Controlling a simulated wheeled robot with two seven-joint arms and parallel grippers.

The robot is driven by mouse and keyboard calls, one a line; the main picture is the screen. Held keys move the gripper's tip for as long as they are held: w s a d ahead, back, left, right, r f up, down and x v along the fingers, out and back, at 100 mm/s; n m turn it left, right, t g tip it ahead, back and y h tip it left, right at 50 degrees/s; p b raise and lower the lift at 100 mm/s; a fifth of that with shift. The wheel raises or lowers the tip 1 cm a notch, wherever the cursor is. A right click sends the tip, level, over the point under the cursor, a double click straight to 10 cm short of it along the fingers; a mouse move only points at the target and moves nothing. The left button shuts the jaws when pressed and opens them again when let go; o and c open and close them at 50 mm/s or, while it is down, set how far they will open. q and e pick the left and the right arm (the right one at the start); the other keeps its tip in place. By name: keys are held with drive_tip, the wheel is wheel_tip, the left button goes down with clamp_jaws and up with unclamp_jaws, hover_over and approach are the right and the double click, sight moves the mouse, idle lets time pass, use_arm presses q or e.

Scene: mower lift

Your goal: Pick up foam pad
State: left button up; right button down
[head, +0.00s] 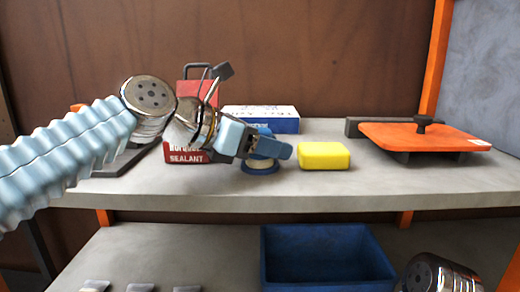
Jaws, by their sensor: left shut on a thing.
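A yellow block (324,156), which looks like the foam pad, lies flat on the grey upper shelf, right of my left gripper. My left gripper (268,148) reaches in from the left over the shelf. It is shut, apparently on a blue spool (261,168) with a pale core, and its fingers hide the spool's middle. A small gap separates the fingertips from the yellow block. My right gripper is out of view; only part of my right arm shows at the lower right.
Behind my gripper are a red sealant box (186,156) and a blue-and-white box (284,120). An orange plate with a black knob (420,136) stands at the right. Below is an open blue bin (325,255). The shelf front (380,187) is clear.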

use_arm(q)
drive_tip(key=shift+c, duration=0.4)
drive_tip(key=shift+r+p, duration=0.3)
drive_tip(key=shift+r, duration=0.2)
wheel_tip(320, 180, up, 3)
drive_tip(key=shift+f+p, duration=0.1)
drive_tip(key=shift+p, duration=0.6)
drive_tip(key=s+a+r+p, duration=0.1)
drive_tip(key=s+a+r, duration=0.2)
drive_tip(key=s, duration=0.3)
drive_tip(key=s+a+r, duration=0.3)
drive_tip(key=s+r, duration=0.3)
drive_tip(key=shift+s+a+p, duration=0.2)
drive_tip(key=shift+a+p, duration=0.15)
drive_tip(key=shift+a, duration=0.05)
drive_tip(key=shift+r, duration=0.1)
